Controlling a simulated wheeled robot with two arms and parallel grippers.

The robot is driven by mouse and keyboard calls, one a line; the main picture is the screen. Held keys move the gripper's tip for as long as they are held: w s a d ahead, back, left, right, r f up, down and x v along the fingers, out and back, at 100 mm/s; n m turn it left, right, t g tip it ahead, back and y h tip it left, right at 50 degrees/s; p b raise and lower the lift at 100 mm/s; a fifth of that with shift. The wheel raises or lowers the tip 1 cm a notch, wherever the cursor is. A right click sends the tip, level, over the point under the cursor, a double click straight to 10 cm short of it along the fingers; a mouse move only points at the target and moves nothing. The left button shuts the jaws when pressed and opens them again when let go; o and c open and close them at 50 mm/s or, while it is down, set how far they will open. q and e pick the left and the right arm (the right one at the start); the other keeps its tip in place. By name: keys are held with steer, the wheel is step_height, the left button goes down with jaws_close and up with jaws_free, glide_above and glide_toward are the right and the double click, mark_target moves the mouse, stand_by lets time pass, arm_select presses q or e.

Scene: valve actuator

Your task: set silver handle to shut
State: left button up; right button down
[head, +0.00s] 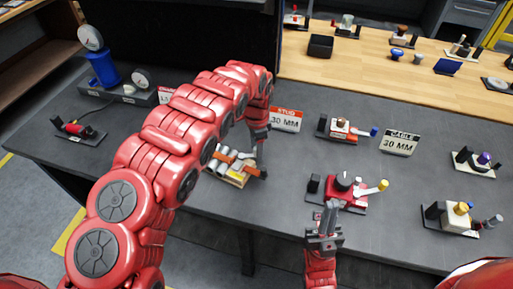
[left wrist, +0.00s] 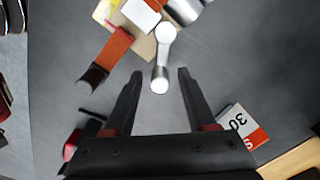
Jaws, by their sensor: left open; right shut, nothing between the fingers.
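The silver handle (left wrist: 162,62) in the left wrist view is a short lever with a round white end, on a valve unit with a pale base (head: 236,180). An orange lever (left wrist: 113,50) with a dark end sits beside it on the same unit. My left gripper (left wrist: 159,74) is open, and the handle's free end shows between its two fingers, apart from both. In the head view my left gripper (head: 260,143) is above the right side of the unit, and my arm hides part of it. My right gripper (head: 330,211) is shut and empty near a red valve (head: 345,193).
The red valve has a yellow-tipped lever. A "STUD 30 MM" sign (head: 285,120) stands right of my left gripper. Other valve units (head: 346,130) and a "CABLE 30 MM" sign (head: 400,143) are to the right. Gauges (head: 140,79) stand at left. The grey bench around the unit is mostly clear.

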arm_select(q)
step_height(320, 180, up, 6)
steer(key=shift+w+r, duration=0.15)
steer(key=shift+r, duration=0.1)
step_height(320, 180, up, 11)
steer(key=b, duration=0.2)
